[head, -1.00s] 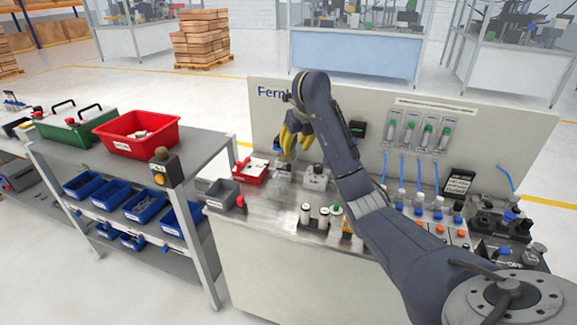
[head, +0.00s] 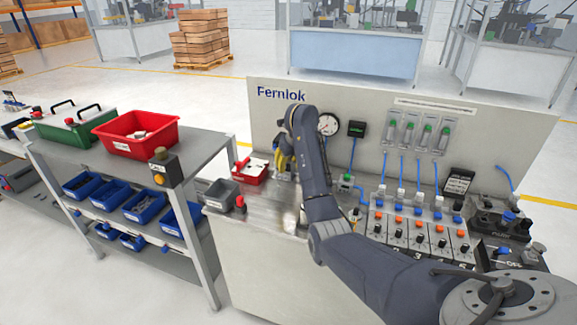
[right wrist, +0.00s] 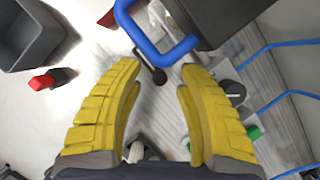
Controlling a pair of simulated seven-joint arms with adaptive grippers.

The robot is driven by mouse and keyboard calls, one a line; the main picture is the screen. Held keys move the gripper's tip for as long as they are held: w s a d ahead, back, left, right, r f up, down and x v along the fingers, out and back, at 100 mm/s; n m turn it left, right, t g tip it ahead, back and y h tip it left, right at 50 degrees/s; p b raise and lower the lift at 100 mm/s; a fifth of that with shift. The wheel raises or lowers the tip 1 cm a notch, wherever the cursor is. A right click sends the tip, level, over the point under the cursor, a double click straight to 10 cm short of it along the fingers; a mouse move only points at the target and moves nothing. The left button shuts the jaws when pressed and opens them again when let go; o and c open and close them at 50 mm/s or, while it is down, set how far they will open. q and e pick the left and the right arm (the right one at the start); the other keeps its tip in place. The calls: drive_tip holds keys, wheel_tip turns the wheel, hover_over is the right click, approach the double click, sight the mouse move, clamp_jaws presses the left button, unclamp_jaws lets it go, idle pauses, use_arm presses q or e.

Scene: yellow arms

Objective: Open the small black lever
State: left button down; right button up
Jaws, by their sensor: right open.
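A small black lever (right wrist: 157,75) with a round dark knob shows in the right wrist view, between and just beyond my fingertips. I see no contact with it. My right gripper (right wrist: 160,72) has its two yellow fingers wide apart with nothing between them. In the head view my right gripper (head: 283,153) is over the left part of the bench, near the red tray. The lever cannot be made out there, where my arm and fingers cover that spot. My left gripper is not in view.
A blue bent handle (right wrist: 160,45) on a dark block lies close ahead of the fingertips. A grey bin (head: 218,192), red tray (head: 250,179) and red knob (head: 240,202) stand left. Blue tubes and a control panel (head: 410,236) are right. The back panel (head: 262,120) rises behind.

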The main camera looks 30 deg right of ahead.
drive_tip(key=shift+w+f, duration=0.1)
drive_tip(key=shift+f, duration=0.2)
clamp_jaws()
idle(0.5)
